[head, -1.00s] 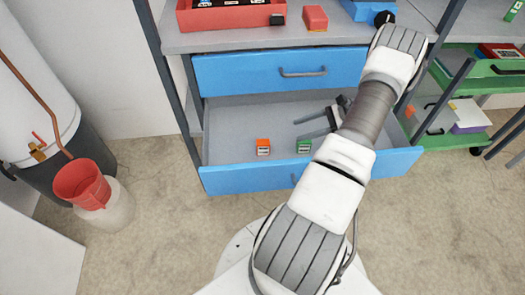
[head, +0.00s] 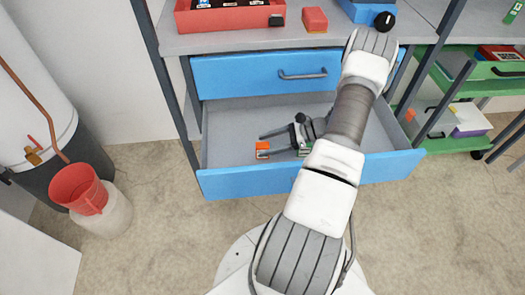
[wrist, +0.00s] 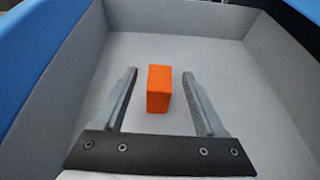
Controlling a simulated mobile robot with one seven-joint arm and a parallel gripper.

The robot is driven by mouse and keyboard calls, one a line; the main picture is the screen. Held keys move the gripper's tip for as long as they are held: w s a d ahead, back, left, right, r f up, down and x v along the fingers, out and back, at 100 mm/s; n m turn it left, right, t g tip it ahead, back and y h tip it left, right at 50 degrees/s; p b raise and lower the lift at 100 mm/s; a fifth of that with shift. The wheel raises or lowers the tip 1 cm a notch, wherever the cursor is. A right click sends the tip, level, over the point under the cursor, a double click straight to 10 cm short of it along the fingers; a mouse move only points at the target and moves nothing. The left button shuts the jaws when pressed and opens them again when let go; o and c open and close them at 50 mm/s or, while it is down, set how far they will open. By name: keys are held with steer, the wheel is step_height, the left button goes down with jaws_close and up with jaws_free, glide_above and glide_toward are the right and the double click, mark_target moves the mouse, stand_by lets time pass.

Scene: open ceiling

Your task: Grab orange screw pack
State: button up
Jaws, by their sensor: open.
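The orange screw pack (head: 262,149) is a small box standing in the open lower drawer, near its front left. In the wrist view the orange screw pack (wrist: 159,89) shows between the two fingers, towards their tips, with a gap on each side. My gripper (head: 262,136) is inside the drawer, just behind the pack in the head view, with its fingers pointing left. In the wrist view my gripper (wrist: 160,78) is open and empty. Whether the fingers are level with the pack in height is hard to tell.
The drawer's blue front (head: 245,182) and grey walls surround the packs. A closed blue drawer (head: 240,74) is above. The drawer's left part is clear.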

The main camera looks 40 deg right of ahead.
steer(key=x, duration=0.5)
steer(key=shift+b, duration=0.35)
steer(key=shift+d+r, duration=0.1)
jaws_close()
